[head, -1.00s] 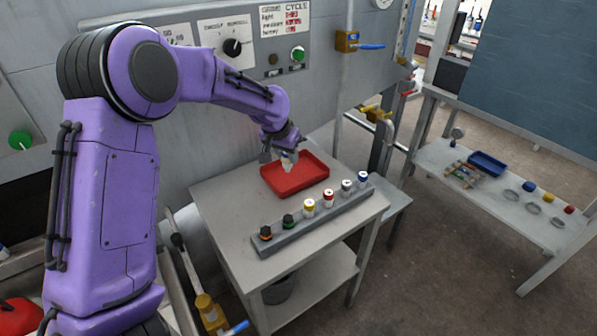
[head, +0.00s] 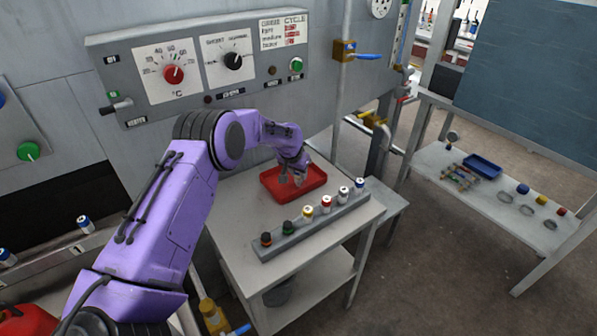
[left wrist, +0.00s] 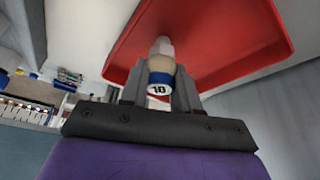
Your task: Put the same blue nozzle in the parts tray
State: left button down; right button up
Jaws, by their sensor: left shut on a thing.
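My left gripper (head: 298,178) is over the red tray (head: 317,176) on the grey table, fingers pointing down. In the left wrist view it (left wrist: 158,88) is shut on a blue nozzle (left wrist: 161,68), which has a white tip, a blue band and a white face marked "10". The red tray shows behind the nozzle (left wrist: 225,48). I cannot tell whether the nozzle touches the tray floor. The tray looks otherwise empty where it is visible. My right gripper is not in view.
A grey rack (head: 313,231) in front of the tray holds several nozzles with coloured bands, with a blue-banded one (head: 360,185) at its right end. More blue-banded pieces (head: 85,223) sit at the left. A blue tray (head: 482,166) lies on the right bench.

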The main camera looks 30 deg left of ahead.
pick_arm(q)
jog(key=c, duration=0.8)
grip_release()
jog(key=shift+f, duration=0.1)
jog(key=shift+r, duration=0.3)
jog(key=b+v, duration=0.1)
jog(key=v, duration=1)
jog(key=shift+s+r, duration=0.15)
jog(key=shift+r, duration=0.2)
